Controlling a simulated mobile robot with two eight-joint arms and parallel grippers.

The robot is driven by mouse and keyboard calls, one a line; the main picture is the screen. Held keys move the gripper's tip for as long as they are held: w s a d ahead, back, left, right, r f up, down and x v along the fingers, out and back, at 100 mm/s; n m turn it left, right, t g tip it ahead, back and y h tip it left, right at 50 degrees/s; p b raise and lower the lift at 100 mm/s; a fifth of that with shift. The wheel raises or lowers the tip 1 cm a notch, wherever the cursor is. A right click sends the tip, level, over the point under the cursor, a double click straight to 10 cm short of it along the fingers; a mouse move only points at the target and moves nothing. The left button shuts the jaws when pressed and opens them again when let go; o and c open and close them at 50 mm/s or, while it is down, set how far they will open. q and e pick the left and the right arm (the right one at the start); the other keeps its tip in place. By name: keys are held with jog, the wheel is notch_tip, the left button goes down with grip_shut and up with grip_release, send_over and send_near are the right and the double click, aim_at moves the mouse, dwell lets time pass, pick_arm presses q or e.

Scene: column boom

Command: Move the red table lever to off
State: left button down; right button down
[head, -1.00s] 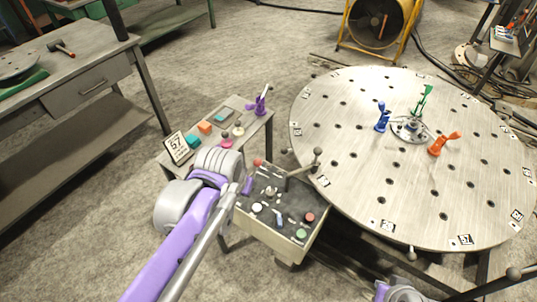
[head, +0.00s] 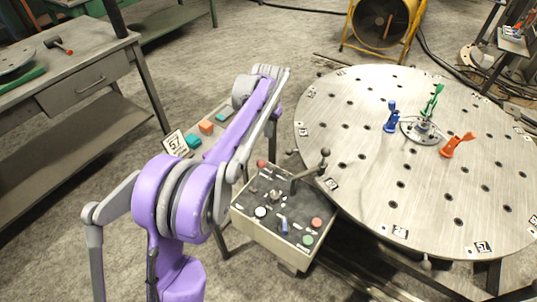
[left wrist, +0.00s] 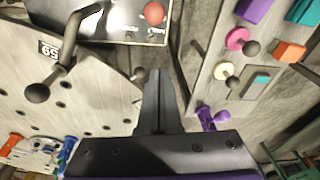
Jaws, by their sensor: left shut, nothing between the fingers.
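A small red knob (head: 262,163) sits at the far left corner of the grey control box (head: 262,228). It shows as a red ball (left wrist: 153,13) at the top of the left wrist view. An orange-red handle (head: 457,145) stands on the round table (head: 400,180); I cannot tell from its look whether either is the named lever. My left gripper (left wrist: 157,75) is shut and empty. In the left wrist view its tips are below the red ball, apart from it. In the head view my arm hides the gripper. My right gripper is not in view.
A lever with a dark ball (head: 325,152) rises from the box beside the round table. The box also carries a red button (head: 316,222), a green button (head: 307,239) and a blue lever (head: 283,225). A purple handle (left wrist: 210,118) stands on the small side table.

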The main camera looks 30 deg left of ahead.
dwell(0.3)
pick_arm(q)
send_over(258, 175)
jog(key=w, duration=0.5)
notch_tip(258, 175, down, 9)
jog(key=shift+a, duration=0.3)
jog(key=shift+t+b, duration=0.3)
jog(key=shift+s+r, duration=0.2)
jog(key=shift+s, duration=0.15)
